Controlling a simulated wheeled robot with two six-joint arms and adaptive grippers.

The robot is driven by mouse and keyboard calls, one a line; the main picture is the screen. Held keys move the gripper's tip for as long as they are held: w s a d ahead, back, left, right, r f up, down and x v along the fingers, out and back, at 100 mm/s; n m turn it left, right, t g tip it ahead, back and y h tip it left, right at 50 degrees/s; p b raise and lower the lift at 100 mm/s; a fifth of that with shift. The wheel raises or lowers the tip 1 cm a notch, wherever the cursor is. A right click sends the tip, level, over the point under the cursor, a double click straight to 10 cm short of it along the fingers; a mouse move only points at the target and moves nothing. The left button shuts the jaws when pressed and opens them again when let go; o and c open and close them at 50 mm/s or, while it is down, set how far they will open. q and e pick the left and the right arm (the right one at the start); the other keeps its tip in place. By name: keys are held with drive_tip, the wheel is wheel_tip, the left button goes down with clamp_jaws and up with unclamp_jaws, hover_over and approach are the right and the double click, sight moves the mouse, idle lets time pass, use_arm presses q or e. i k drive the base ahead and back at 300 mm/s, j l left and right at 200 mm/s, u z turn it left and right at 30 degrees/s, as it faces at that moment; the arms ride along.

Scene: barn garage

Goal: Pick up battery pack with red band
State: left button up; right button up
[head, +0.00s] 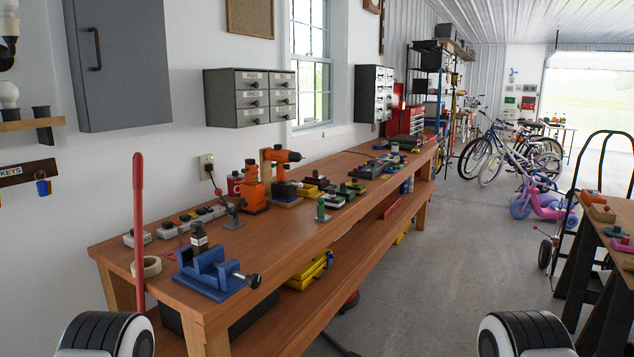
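Several small dark battery-pack-like blocks with coloured parts stand grouped on the wooden workbench (262,236), right of the orange drill (283,172). One dark block (332,200) in this group seems to have red on it, and others show yellow or green. They are too small to tell for sure which one bears a red band. Neither gripper is in view; only rounded white and black parts of my arms show at the bottom edge.
A red upright bar (139,220) stands at the bench's near left end. Grey floor (430,270) is open right of the bench, up to a second table (612,232) and bicycles.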

sight(314, 177)
drive_tip(key=i+l+z, duration=0.35)
drive_tip(key=i, duration=0.15)
drive_tip(key=i+l+z, duration=0.15)
drive_tip(key=i+z, duration=0.25)
drive_tip(key=i+l, duration=0.2)
drive_tip(key=i, duration=0.85)
drive_tip(key=i+l+z, duration=0.1)
drive_tip(key=i, duration=0.95)
drive_tip(key=l, duration=0.1)
